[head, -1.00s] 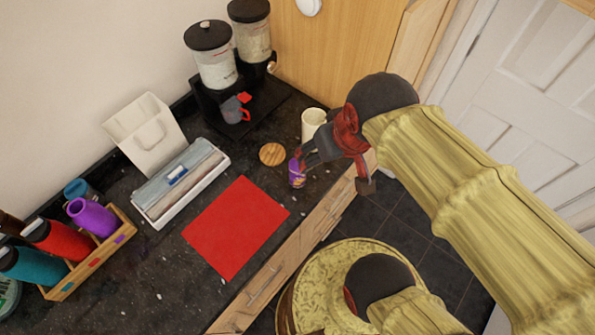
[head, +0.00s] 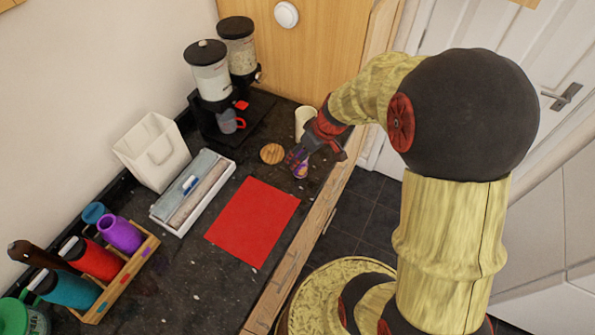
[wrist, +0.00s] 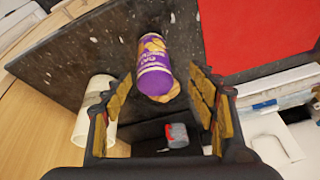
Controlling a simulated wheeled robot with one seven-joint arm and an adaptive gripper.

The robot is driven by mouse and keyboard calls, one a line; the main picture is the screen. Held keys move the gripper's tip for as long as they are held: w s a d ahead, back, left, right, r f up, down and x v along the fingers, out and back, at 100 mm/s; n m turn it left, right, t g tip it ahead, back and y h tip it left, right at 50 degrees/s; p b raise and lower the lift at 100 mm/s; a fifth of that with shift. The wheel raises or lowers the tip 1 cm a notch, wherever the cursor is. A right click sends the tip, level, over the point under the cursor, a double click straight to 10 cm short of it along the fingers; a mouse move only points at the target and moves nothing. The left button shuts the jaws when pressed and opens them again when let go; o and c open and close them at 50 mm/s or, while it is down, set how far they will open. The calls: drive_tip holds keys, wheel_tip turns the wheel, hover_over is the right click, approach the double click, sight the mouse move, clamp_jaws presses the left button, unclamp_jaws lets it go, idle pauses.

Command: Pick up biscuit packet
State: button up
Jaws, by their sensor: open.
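The biscuit packet (head: 301,171) is a small purple packet with a biscuit picture and lettering, on the dark counter near its front edge. In the wrist view the packet (wrist: 154,70) lies between and just beyond the fingertips, with clear gaps on both sides. My gripper (head: 298,158) is right at the packet in the head view and partly hides it. In the wrist view my gripper (wrist: 163,88) is open, with a padded finger on each side and nothing held.
A cream cup (head: 306,122) stands close behind the gripper; it also shows beside the left finger in the wrist view (wrist: 96,112). Dispensers (head: 210,80) stand at the back.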

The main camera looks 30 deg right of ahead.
drive_tip(key=shift+w+d+n, duration=0.35)
drive_tip(key=shift+w+n, duration=0.05)
drive_tip(key=shift+n, duration=0.3)
drive_tip(key=shift+f, duration=0.1)
drive_tip(key=shift+a+f, duration=0.15)
drive_tip(key=shift+f, duration=0.2)
drive_tip(key=b+x, duration=0.1)
drive_tip(key=x, duration=0.5)
drive_tip(key=shift+w+f, duration=0.2)
drive_tip(key=shift+f, duration=0.2)
drive_tip(key=c, duration=0.4)
drive_tip(key=c, duration=1)
